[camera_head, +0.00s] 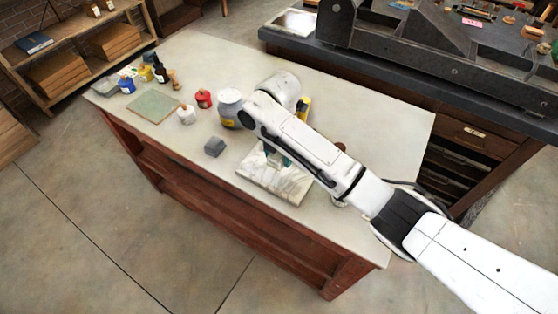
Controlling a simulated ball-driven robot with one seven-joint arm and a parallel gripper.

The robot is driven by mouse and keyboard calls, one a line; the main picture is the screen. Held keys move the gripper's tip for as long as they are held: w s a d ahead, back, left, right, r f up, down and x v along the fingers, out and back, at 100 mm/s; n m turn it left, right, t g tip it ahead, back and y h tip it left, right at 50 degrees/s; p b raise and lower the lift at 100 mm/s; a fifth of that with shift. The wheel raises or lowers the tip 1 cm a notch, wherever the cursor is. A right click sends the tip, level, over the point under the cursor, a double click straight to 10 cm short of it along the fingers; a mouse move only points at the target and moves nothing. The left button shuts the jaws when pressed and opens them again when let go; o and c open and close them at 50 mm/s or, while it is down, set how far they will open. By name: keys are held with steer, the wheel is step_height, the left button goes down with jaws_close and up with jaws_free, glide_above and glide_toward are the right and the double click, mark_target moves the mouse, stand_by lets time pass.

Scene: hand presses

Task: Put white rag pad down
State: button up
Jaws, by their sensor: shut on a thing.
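My gripper (270,160) points down over a pale marbled slab (262,182) near the front edge of the table. It is shut on the white rag pad, which is mostly hidden beneath my white arm. I cannot tell whether the pad touches the slab. The slab lies flat on the pale tabletop (370,115), and my arm covers its right part.
A grey block (215,147) lies just left of the slab. A large grey jar (230,108), a small white pot (186,115) and a red pot (204,98) stand behind it. A green mat (153,106) and several bottles occupy the left end. Bare tabletop shows right of my arm.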

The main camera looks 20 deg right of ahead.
mark_target(279, 161)
steer(key=shift+w+d+f, duration=0.2)
steer(key=shift+w+f, duration=0.25)
steer(key=shift+f, duration=0.15)
steer(key=shift+w+d+f, duration=0.2)
steer(key=shift+w+f, duration=0.2)
steer(key=shift+f, duration=1.65)
steer(key=shift+f, duration=0.1)
steer(key=o, duration=1)
step_height(279, 161, up, 12)
steer(key=shift+r+b, duration=0.15)
steer(key=shift+b, duration=0.2)
